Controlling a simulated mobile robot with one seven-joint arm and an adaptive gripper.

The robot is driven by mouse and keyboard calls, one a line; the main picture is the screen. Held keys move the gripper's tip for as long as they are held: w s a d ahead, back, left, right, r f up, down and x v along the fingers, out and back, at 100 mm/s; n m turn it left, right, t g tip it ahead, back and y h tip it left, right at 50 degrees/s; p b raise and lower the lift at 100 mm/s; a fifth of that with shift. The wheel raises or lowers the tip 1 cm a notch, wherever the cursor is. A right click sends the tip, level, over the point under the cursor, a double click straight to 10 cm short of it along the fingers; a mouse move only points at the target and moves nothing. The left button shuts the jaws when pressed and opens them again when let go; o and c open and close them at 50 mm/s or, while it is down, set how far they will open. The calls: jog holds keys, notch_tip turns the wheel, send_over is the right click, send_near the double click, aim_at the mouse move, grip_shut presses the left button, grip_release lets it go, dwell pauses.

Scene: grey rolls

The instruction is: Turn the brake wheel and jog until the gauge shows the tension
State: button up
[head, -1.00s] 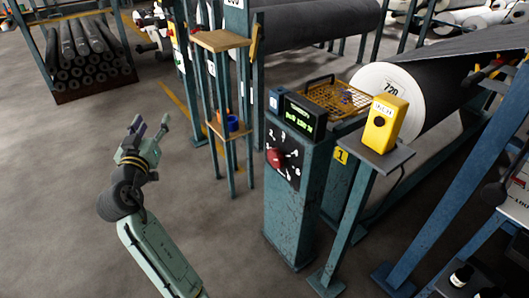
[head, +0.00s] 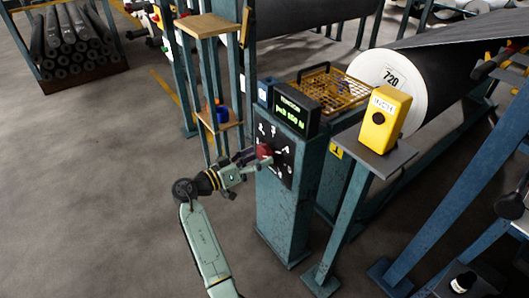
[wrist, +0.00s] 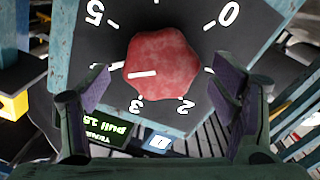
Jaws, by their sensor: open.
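The red brake wheel (head: 264,151) is a lobed knob on a black numbered dial on the front of a teal post. My gripper (head: 256,160) is at the dial. In the wrist view the open fingers of my gripper (wrist: 162,88) stand on either side of the wheel (wrist: 160,62), with gaps visible. The wheel's white mark points left, between the 5 and the 3. The gauge (head: 292,112) on top of the post shows green text, "pull" and a number too small to read surely. The yellow jog box (head: 385,120) with a black button stands on the right.
A dark roll (head: 440,90) with a white end marked 720 lies behind the jog box. An orange mesh guard (head: 328,88) is behind the gauge. A wooden-shelved stand (head: 208,25) rises left of the post.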

jog(key=shift+x, duration=1.35)
jog(key=shift+c, duration=0.3)
